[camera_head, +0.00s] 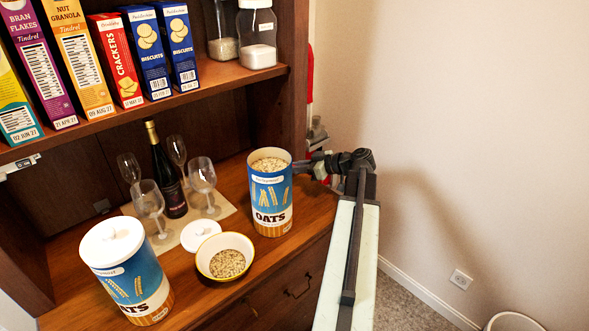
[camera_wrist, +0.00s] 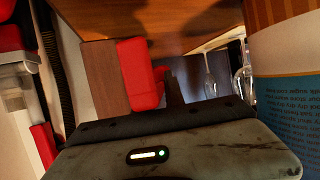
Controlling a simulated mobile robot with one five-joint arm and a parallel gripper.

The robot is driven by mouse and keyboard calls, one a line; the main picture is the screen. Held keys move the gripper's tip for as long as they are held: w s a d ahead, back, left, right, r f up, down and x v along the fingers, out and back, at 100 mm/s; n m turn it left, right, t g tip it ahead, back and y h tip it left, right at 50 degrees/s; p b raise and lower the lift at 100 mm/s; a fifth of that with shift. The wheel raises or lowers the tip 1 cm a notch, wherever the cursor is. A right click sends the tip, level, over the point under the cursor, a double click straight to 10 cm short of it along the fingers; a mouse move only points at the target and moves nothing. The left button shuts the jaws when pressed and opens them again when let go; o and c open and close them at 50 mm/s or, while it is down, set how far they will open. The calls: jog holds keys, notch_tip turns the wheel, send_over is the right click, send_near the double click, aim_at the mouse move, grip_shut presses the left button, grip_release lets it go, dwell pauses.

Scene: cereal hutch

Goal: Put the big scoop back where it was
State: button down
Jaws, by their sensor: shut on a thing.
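My gripper (camera_head: 318,166) is at the right side of the hutch, just right of the open oats canister. In the wrist view my gripper (camera_wrist: 168,90) is shut on a red piece (camera_wrist: 140,78), which I take to be the big scoop. Its scooping end cannot be made out. The open oats canister (camera_head: 271,205) stands upright, filled near the rim with oats. It also shows close by at the right of the wrist view (camera_wrist: 290,80).
A bowl of oats (camera_head: 227,262), a white lid (camera_head: 200,233), a closed oats canister (camera_head: 125,275), a wine bottle (camera_head: 165,175) and several glasses crowd the counter. Boxes and jars fill the shelf above.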

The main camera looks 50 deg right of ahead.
notch_tip(320, 180, up, 5)
jog(key=p, duration=0.3)
jog(key=shift+f, duration=0.2)
jog(key=b, duration=0.3)
send_over(315, 194)
notch_tip(315, 194, down, 2)
jog(key=shift+f, duration=0.15)
notch_tip(315, 194, down, 7)
jog(key=b, duration=0.6)
jog(key=shift+f+b, duration=0.5)
jog(key=shift+b, duration=0.25)
jog(key=c, duration=1.3)
grip_release()
jog(key=shift+c, duration=0.2)
jog(key=p+v, duration=0.3)
jog(key=v, duration=0.4)
jog(key=shift+s+d+r, duration=0.1)
jog(key=shift+s+r, duration=0.1)
jog(key=shift+s, duration=0.2)
